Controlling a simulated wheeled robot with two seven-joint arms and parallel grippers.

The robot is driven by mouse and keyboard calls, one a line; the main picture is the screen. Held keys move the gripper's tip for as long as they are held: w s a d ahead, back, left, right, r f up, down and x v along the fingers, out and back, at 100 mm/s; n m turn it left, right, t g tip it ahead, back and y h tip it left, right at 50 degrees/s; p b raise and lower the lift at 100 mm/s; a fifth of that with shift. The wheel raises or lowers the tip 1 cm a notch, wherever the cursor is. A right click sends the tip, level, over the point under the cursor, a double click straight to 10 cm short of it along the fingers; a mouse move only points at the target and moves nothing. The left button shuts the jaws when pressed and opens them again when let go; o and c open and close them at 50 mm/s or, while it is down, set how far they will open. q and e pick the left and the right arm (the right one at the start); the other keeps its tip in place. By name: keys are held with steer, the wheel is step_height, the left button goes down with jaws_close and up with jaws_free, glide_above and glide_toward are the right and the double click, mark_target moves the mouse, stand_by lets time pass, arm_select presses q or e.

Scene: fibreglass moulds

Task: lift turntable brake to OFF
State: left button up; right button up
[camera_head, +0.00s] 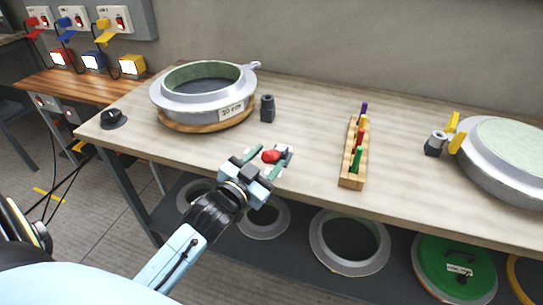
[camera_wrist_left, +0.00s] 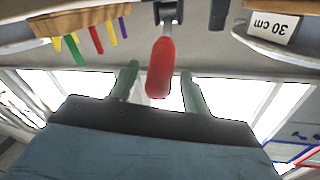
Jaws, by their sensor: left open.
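The brake lever has a red handle (camera_head: 271,156) and sits on a small grey bracket near the front edge of the bench. In the left wrist view the red handle (camera_wrist_left: 160,68) points toward my palm and hangs from a dark metal pivot (camera_wrist_left: 169,12). My left gripper (camera_head: 266,161) is open at the lever. In the left wrist view its green fingers (camera_wrist_left: 160,75) stand either side of the handle, with a gap on both sides. A wooden turntable disc (camera_head: 208,127) lies under a grey ring mould (camera_head: 185,105) labelled 30 cm. My right gripper is out of view.
A wooden rack (camera_head: 350,178) with several coloured pegs stands right of the lever. A dark cylinder (camera_head: 267,108) stands behind it. Another round mould (camera_head: 490,180) is at the far right. Ring moulds (camera_head: 350,268) lie on the shelf below. The bench top between is clear.

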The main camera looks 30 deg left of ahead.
arm_select(q)
steer(key=shift+w, duration=1.25)
jaws_close()
